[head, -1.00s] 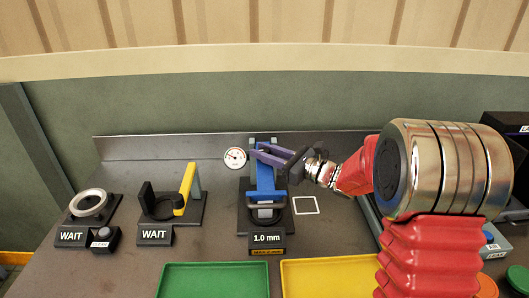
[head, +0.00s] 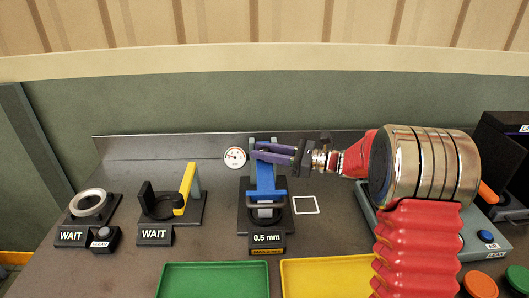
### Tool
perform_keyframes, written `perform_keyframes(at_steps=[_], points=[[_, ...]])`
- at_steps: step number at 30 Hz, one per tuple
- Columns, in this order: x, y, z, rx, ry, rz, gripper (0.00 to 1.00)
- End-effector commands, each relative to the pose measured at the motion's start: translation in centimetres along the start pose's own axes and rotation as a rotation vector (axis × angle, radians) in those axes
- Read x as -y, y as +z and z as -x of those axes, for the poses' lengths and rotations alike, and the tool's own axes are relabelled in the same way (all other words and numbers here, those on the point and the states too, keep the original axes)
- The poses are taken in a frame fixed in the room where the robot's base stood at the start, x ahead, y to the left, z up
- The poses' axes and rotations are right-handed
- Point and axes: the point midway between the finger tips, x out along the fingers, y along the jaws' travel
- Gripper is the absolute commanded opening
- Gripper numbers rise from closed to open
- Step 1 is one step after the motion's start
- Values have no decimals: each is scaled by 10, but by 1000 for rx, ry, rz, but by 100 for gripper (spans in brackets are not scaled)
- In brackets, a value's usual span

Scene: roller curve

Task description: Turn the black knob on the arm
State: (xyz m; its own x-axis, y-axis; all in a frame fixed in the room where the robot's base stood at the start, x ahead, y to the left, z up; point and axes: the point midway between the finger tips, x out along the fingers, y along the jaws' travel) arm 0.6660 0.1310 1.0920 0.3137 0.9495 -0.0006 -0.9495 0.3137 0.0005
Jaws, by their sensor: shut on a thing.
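The device in the middle of the bench has an upright blue arm (head: 266,182) on a dark base. Its display (head: 266,239) reads "0.5 mm", with a smaller yellow-lettered label below. My gripper (head: 258,151), with purple fingers, reaches in from the right at the top of the blue arm. It is shut there on what I take to be the black knob. The knob itself is hidden by the fingers, so I cannot see its turn.
A round white gauge (head: 235,157) is just left of the arm's top. Two stations with "WAIT" signs (head: 154,234) stand to the left. Green (head: 212,265) and yellow (head: 330,262) trays lie in front. A white square outline (head: 305,205) marks bare bench to the right.

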Motion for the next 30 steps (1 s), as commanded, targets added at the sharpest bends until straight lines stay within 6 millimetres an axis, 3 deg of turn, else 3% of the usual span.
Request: perform_keyframes(at_steps=[18, 30], points=[[2, -1, 0, 0, 395, 2, 3], [1, 0, 0, 0, 569, 2, 3]])
